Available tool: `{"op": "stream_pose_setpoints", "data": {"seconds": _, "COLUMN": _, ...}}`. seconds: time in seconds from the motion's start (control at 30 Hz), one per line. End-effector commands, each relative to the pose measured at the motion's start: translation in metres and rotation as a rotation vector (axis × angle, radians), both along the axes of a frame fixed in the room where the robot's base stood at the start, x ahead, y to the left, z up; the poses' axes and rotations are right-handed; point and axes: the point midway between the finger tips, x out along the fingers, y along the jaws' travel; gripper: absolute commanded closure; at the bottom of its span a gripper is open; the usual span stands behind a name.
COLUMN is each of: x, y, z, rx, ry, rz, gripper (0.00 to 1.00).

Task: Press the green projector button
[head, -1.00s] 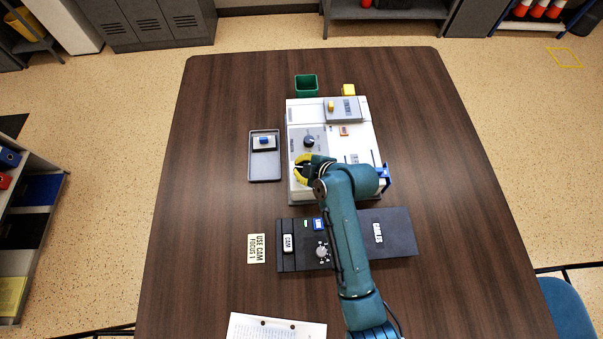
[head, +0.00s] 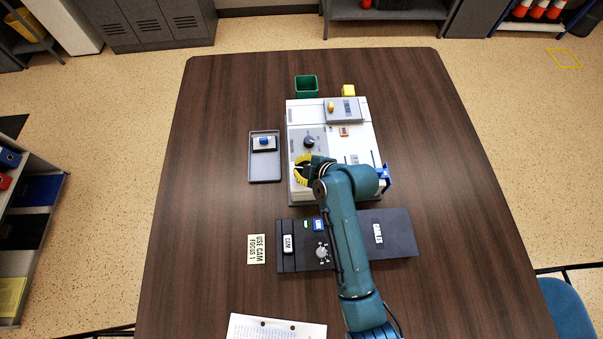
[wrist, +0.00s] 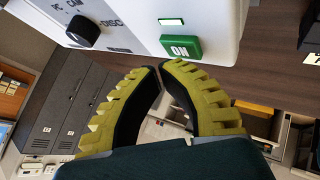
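The green projector button (wrist: 181,47), marked ON, is on the white projector face in the wrist view, below a small pale green lit strip. My gripper (wrist: 161,69) has yellow ribbed fingers with black inner pads. Its fingertips are together, with nothing visible between them, just below and left of the button in the picture. A gap to the button appears, but its depth is hard to judge. In the head view, my gripper (head: 303,170) is over the near left part of the white projector (head: 352,140), and my arm hides the button.
A black knob (wrist: 83,31) marked CAM and DISC is left of the button. On the table, a grey tray (head: 265,179) lies left of the projector and a dark panel (head: 400,245) lies nearer. A green bin (head: 306,85) and yellow block (head: 348,90) stand behind. Table sides are clear.

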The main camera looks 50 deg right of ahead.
Motion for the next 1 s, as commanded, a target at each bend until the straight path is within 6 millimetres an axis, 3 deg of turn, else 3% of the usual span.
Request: {"op": "stream_pose_setpoints", "data": {"seconds": 1.0, "x": 0.0, "y": 0.0, "z": -0.011, "rx": 0.0, "ry": 0.0, "rz": 0.0, "gripper": 1.0}}
